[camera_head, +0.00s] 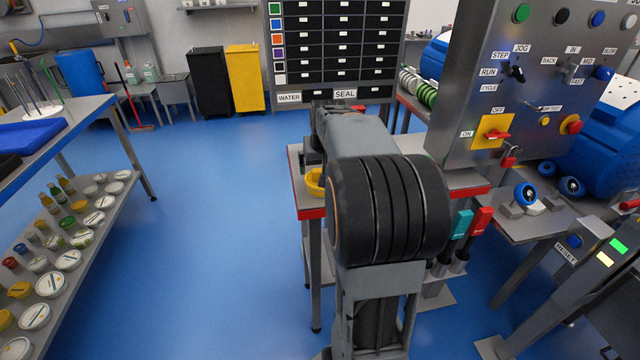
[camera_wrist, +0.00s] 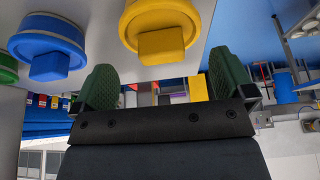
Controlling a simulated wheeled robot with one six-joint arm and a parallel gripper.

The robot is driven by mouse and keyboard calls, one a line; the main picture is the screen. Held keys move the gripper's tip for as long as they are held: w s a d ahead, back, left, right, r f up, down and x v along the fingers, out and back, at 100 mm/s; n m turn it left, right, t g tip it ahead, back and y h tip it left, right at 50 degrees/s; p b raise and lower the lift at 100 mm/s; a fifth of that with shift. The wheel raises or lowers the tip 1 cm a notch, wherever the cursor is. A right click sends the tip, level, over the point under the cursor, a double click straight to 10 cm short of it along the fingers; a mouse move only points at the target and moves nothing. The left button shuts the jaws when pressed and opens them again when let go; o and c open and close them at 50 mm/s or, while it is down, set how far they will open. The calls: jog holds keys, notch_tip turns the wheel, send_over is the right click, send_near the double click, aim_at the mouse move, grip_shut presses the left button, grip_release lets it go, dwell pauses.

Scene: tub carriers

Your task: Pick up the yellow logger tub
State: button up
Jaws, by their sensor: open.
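The yellow logger tub (camera_wrist: 163,20) is round with a block-shaped yellow grip, and sits on a grey surface at the top of the wrist view. In the head view a yellow round thing (camera_head: 315,183), probably this tub, shows on a small red-edged table, partly hidden behind my arm. My gripper (camera_wrist: 161,82) is open and empty, its two green ridged fingers wide apart. The tub's grip appears beyond the fingertips, between them sideways, and apart from them.
A blue tub (camera_wrist: 47,48) and a green tub (camera_wrist: 7,68) stand beside the yellow one. A control panel (camera_head: 540,90) rises close to the right of my arm. A bench (camera_head: 60,140) with a lower shelf of several tubs is at left; blue floor (camera_head: 220,230) between is clear.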

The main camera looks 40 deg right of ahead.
aim_at(320, 169)
jog(key=shift+x, duration=2.6)
jog(key=shift+a, duration=0.1)
jog(key=c, duration=0.6)
jog(key=shift+r, duration=0.1)
jog(key=shift+c, duration=0.3)
jog(key=shift+r, duration=0.1)
